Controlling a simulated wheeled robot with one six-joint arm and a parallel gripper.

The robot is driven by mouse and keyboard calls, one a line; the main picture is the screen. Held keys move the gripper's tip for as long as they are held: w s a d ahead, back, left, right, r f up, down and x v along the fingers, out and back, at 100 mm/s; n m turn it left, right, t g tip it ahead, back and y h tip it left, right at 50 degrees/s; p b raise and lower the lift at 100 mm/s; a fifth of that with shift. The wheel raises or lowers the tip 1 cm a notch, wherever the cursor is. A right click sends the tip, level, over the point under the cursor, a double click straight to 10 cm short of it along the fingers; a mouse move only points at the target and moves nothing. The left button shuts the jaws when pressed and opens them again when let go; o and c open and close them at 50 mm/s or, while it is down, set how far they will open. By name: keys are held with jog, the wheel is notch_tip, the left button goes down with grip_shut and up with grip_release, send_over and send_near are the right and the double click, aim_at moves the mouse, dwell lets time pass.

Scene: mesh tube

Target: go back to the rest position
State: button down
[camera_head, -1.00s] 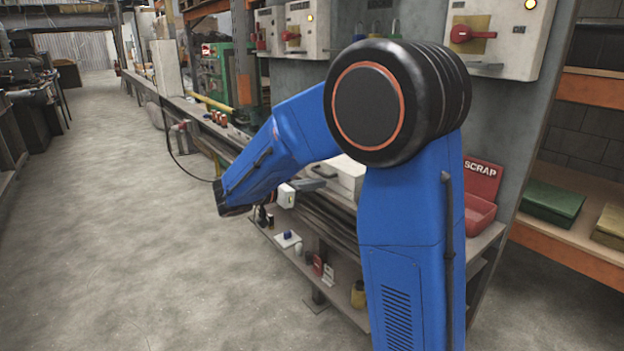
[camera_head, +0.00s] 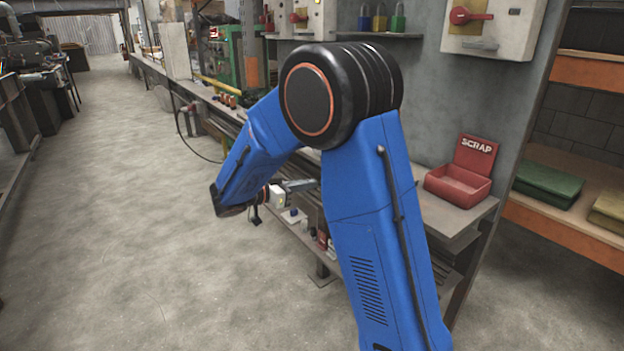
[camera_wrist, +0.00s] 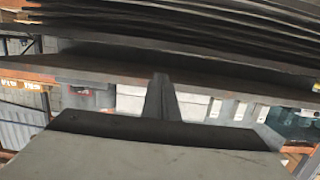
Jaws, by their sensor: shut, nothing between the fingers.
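My blue arm, with its black elbow, stands in front of the workbench in the head view. My gripper (camera_head: 300,184) shows there only in part, as a small grey shape beyond the wrist and close to the bench. In the wrist view the two fingers of my gripper (camera_wrist: 161,98) are together, with nothing held between them. They point towards the bench edge and the dark flat layers above it.
A long workbench (camera_head: 474,216) runs along the right, with a red SCRAP bin (camera_head: 458,188) at its near end. Several padlocks (camera_head: 380,22) sit on a wall shelf. An orange rack (camera_head: 568,235) stands at far right. The concrete floor (camera_head: 110,230) on the left is clear.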

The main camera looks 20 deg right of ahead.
jog(key=s+d+n+g+y, duration=0.1)
jog(key=s+d+n+y, duration=0.2)
jog(key=s, duration=0.8)
jog(key=s+d+n+g+y, duration=0.1)
jog(key=s+n+g+y, duration=0.2)
jog(key=s, duration=0.7)
jog(key=s+a+n+t+y, duration=0.3)
jog(key=s+a+n+y, duration=0.2)
jog(key=s, duration=0.3)
jog(key=s+a+n+t+y, duration=0.3)
jog(key=s+a+n+y, duration=0.2)
jog(key=s, duration=0.3)
jog(key=shift+s+f, duration=0.25)
jog(key=shift+s, duration=0.05)
